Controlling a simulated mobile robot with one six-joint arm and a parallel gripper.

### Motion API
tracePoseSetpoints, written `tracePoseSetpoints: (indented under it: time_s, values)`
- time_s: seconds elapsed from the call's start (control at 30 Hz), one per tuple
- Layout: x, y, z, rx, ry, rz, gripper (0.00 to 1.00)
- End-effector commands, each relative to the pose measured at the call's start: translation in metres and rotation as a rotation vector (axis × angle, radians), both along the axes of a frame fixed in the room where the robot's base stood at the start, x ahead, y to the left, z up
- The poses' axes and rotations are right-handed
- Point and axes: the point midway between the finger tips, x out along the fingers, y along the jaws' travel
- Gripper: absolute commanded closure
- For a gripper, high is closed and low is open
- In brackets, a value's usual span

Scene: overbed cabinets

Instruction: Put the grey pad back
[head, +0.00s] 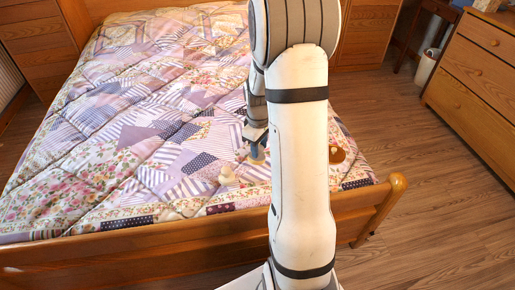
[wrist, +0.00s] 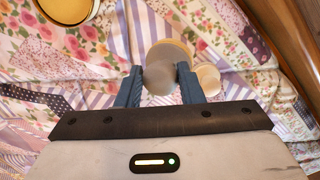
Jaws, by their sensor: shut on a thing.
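My gripper (wrist: 159,75) is shut on a rounded grey thing, which looks like the grey pad (wrist: 158,80), held between the two blue fingers in the wrist view. A tan round piece (wrist: 176,48) shows just behind the pad; I cannot tell whether they touch. In the head view my gripper (head: 255,138) is over the quilt near the foot of the bed, partly hidden by my arm. The pad cannot be made out clearly there.
A small cream round piece (wrist: 209,79) lies right of the fingers. A brown-rimmed dish with a yellowish inside (wrist: 66,8) is at upper left. In the head view, a pale piece (head: 227,175) and a brown round thing (head: 337,155) lie on the quilt (head: 130,120). The wooden footboard (head: 130,250) stands in front.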

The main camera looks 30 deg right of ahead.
Motion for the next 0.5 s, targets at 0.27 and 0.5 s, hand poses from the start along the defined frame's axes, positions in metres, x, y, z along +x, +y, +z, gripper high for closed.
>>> tracePoseSetpoints:
  time_s: [0.27, 0.5]
  values:
    - [0.004, -0.006, -0.002, 0.014, -0.008, 0.048, 0.87]
    - [0.004, -0.006, -0.019, 0.014, -0.007, 0.048, 0.87]
